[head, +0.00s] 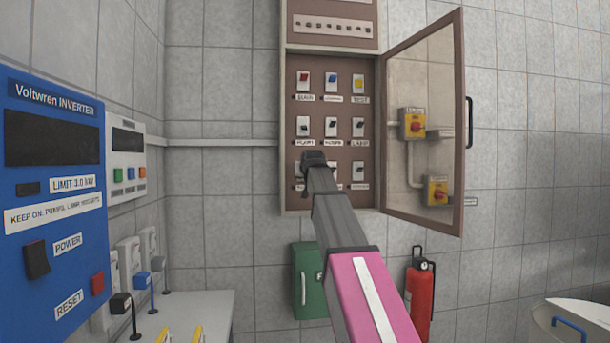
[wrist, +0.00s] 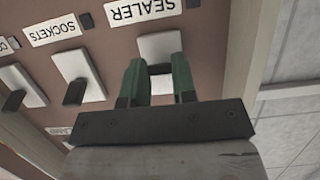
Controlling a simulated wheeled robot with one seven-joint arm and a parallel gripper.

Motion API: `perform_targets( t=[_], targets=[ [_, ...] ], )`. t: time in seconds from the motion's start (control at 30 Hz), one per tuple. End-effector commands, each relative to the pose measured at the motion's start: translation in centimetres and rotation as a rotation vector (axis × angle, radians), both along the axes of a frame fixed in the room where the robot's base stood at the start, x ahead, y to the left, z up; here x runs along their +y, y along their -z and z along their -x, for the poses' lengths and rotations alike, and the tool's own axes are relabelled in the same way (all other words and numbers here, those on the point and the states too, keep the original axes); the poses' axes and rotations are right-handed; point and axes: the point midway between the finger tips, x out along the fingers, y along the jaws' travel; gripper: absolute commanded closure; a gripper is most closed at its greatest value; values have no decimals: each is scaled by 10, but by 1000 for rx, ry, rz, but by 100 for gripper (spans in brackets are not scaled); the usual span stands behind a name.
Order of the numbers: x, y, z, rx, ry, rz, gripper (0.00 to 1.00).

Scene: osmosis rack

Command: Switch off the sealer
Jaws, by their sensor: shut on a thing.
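The sealer switch (wrist: 160,45) is a white plate under a label reading SEALER (wrist: 142,10), which appears upside down in the wrist view. My gripper (wrist: 159,72) has its two green fingers on either side of the dark toggle of this switch and is shut on it. The toggle is mostly hidden between the fingers, so I cannot tell its position. In the head view my gripper (head: 313,158) reaches into the open panel (head: 283,140) at the left of its bottom row. It hides much of that row.
A SOCKETS switch (wrist: 76,72) sits beside the sealer switch. The panel's glazed door (head: 463,120) stands open on the right. A blue inverter (head: 60,225) is at the left, a green box (head: 312,295) and a red extinguisher (head: 420,290) below.

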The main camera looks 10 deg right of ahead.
Motion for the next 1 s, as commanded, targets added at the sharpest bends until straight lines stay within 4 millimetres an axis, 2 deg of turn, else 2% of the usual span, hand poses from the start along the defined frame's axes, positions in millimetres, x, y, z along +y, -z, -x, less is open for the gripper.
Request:
perform_targets(
  t=[0.57, 0.6, 0.67, 0.7, 1.0],
  targets=[
    [0, 2, -1, -37, 0, 0, 98],
    [0, 2, -1, -37, 0, 0, 71],
    [0, 2, -1, -36, 0, 0, 52],
    [0, 2, -1, -36, 0, 0, 49],
    [0, 2, 1, -36, 0, 0, 49]
  ],
)
